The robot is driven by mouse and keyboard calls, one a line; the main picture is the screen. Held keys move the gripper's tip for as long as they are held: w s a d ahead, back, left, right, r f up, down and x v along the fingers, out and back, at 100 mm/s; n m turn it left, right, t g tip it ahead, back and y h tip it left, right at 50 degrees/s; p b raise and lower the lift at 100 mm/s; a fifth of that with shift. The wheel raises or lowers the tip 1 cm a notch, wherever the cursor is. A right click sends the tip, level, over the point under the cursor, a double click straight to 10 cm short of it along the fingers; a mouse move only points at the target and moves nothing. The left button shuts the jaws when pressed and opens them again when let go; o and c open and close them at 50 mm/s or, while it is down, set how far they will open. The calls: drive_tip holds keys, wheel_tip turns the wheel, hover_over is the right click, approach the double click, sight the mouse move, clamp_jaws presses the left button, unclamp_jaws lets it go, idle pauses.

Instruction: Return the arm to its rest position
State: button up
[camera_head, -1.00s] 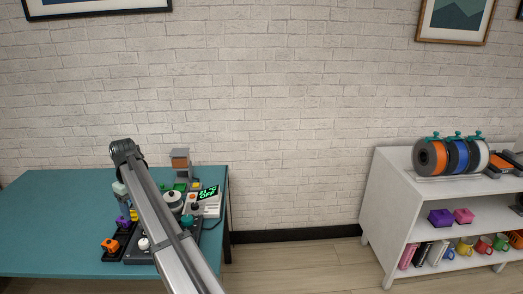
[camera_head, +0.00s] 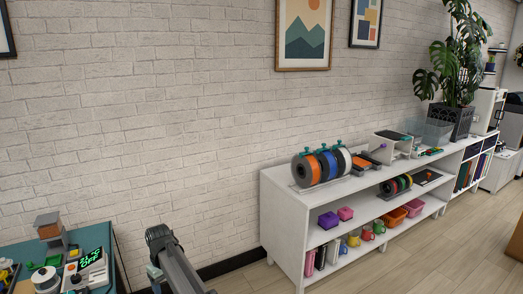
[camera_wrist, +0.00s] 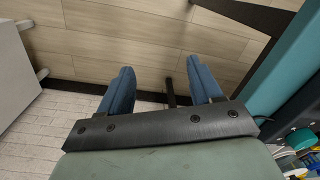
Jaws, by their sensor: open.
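My gripper (camera_wrist: 160,65) is open in the wrist view. Its two blue fingers stand apart with nothing between them, above the wood floor. In the head view my arm rises from the bottom edge, just right of the teal table (camera_head: 92,233), and its dark upper joint shows against the brick wall. The fingers are mostly hidden behind the arm there.
The teal table at the lower left carries a device with a green lit display (camera_head: 92,258) and a white spool (camera_head: 45,279). A white shelf unit (camera_head: 283,206) with filament spools (camera_head: 321,167) stands to the right. Floor shows between them.

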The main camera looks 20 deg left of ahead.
drive_tip(key=w+d+f+m, duration=0.2)
drive_tip(key=w+d+f, duration=0.15)
drive_tip(key=d, duration=0.85)
drive_tip(key=w+d+f+m, duration=0.3)
drive_tip(key=d+f, duration=0.1)
drive_tip(key=d, duration=0.9)
drive_tip(key=w+d+f+m, duration=0.2)
drive_tip(key=w+d+f, duration=0.15)
drive_tip(key=d, duration=0.85)
drive_tip(key=s+d+f+m, duration=0.2)
drive_tip(key=s+d, duration=0.1)
drive_tip(key=d, duration=0.7)
drive_tip(key=s+d+f+m, duration=0.2)
drive_tip(key=s+d, duration=0.2)
drive_tip(key=d, duration=0.5)
drive_tip(key=s+d+f+m, duration=0.2)
drive_tip(key=s+d+m, duration=0.1)
drive_tip(key=d, duration=0.7)
drive_tip(key=s+f+g, duration=0.3)
drive_tip(key=s+f, duration=0.7)
drive_tip(key=s, duration=0.5)
drive_tip(key=s+f+g, duration=0.3)
drive_tip(key=s+f, duration=0.7)
drive_tip(key=s, duration=0.4)
drive_tip(key=shift+s+d+f, duration=0.15)
drive_tip(key=shift+s+f, duration=0.05)
drive_tip(key=shift+s, duration=0.2)
